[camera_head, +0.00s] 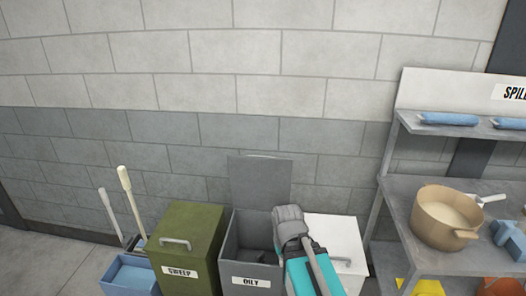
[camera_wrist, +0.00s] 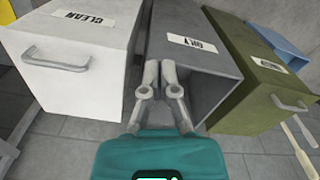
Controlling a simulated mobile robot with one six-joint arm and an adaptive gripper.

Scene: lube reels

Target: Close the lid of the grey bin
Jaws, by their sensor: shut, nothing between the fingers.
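The grey bin (camera_head: 236,262), labelled OILY, stands between a green bin and a white bin. Its lid (camera_head: 258,182) stands up behind the opening, close to the wall, so the bin is open. The dark inside shows partly, and my gripper and arm cover its right side in the head view. My gripper (camera_wrist: 160,66) is shut and empty, at the grey bin's edge on the side next to the white bin. In the wrist view the grey bin (camera_wrist: 222,68) is beside the fingers. I cannot tell whether they touch it. The raised lid is not clear there.
The green SWEEP bin (camera_head: 200,228) and the white CLEAN bin (camera_head: 341,232) are shut and flank the grey bin closely. A shelf unit (camera_head: 408,190) with a tan pot (camera_head: 436,220) stands at right. A blue box (camera_head: 128,274) and brushes are at left.

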